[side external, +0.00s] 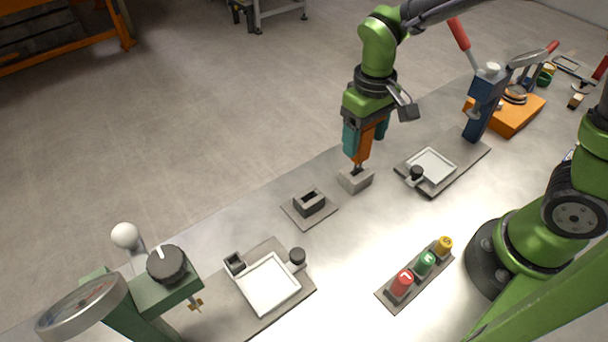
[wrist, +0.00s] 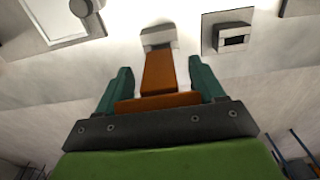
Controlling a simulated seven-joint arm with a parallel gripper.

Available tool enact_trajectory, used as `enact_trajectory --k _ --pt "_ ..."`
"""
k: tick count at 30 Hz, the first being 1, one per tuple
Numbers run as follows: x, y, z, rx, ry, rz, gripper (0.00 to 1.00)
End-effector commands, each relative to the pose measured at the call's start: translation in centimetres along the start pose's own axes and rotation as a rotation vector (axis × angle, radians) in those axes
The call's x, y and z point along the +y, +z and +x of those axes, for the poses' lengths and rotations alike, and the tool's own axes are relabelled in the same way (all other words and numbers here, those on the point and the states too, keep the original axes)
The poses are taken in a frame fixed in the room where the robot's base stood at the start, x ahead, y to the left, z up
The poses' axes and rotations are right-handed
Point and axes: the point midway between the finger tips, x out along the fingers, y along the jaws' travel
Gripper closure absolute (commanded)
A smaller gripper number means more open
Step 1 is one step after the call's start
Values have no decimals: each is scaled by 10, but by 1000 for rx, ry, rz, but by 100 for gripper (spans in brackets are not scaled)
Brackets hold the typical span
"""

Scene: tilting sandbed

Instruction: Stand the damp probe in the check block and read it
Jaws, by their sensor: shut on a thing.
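The orange damp probe (side external: 366,138) is held upright in my gripper (side external: 367,142), between its teal fingers. It also shows in the wrist view (wrist: 158,72), with my gripper (wrist: 160,88) closed around its wide end. The probe's lower end meets a plain pale grey block (side external: 355,180), seen in the wrist view (wrist: 158,36) too. How deep the tip sits is hidden. A grey block with a dark slot (side external: 309,203) stands on a small plate to the left, also in the wrist view (wrist: 231,40). No label shows which is the check block. No reading is visible.
White square trays stand on plates at the front left (side external: 268,284) and right (side external: 432,167). Red, green and yellow buttons (side external: 425,264) are at the front. A green gauge stand (side external: 150,300) is at the left, a blue lever post (side external: 483,103) at the right. Bench between is clear.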

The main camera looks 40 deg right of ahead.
Motion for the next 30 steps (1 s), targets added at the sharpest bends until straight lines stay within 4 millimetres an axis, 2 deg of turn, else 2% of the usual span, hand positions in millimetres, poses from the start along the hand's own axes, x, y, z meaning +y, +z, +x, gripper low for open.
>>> enact_trajectory --k 8,30 --pt "0 0 2 0 0 0 59" --pt "0 0 23 0 0 1 59"
